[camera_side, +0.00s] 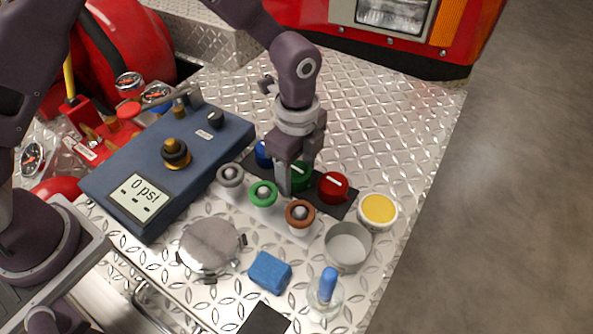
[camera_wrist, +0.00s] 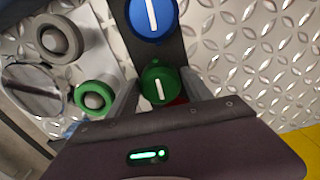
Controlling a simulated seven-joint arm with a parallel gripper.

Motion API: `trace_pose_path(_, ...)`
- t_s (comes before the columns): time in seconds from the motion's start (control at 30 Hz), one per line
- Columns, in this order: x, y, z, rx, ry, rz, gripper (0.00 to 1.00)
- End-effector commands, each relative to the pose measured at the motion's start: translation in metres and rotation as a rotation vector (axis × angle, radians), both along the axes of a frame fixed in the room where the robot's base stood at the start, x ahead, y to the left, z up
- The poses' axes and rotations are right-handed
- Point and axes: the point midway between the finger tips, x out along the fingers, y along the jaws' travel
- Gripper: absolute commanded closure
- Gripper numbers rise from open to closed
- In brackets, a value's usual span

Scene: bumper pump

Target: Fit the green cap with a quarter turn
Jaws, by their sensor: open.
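The green cap (camera_wrist: 160,88), with a white line on top, sits in a dark strip (camera_wrist: 118,22) between the blue cap (camera_wrist: 153,16) and the red cap (camera_side: 333,187). In the side view the green cap (camera_side: 301,176) is partly hidden by my gripper (camera_side: 293,178). My gripper is open, with its fingers down around the green cap; I cannot tell whether they touch it. A green-ringed port (camera_side: 263,194) stands in front, between a grey-ringed port (camera_side: 230,175) and a brown-ringed port (camera_side: 300,213). The green-ringed port also shows in the wrist view (camera_wrist: 94,98).
A blue pressure box (camera_side: 180,160) reading 0 psi stands to the left. A round metal lid (camera_side: 209,246), a blue sponge (camera_side: 270,272), a grey cup (camera_side: 347,247), a yellow-filled cup (camera_side: 378,210) and a blue-topped bottle (camera_side: 327,287) stand in front and to the right.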

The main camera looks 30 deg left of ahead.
Motion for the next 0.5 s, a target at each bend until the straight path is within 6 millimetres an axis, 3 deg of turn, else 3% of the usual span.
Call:
trace_pose_path(0.07, 0.0000, 0.0000, 0.0003, 0.000, 0.000, 0.001, 0.42)
trace_pose_path(0.37, 0.0001, 0.0001, 0.0006, 0.000, 0.000, 0.001, 0.98)
trace_pose_path(0.5, 0.0010, -0.0005, 0.0091, -0.002, -0.003, 0.002, 0.98)
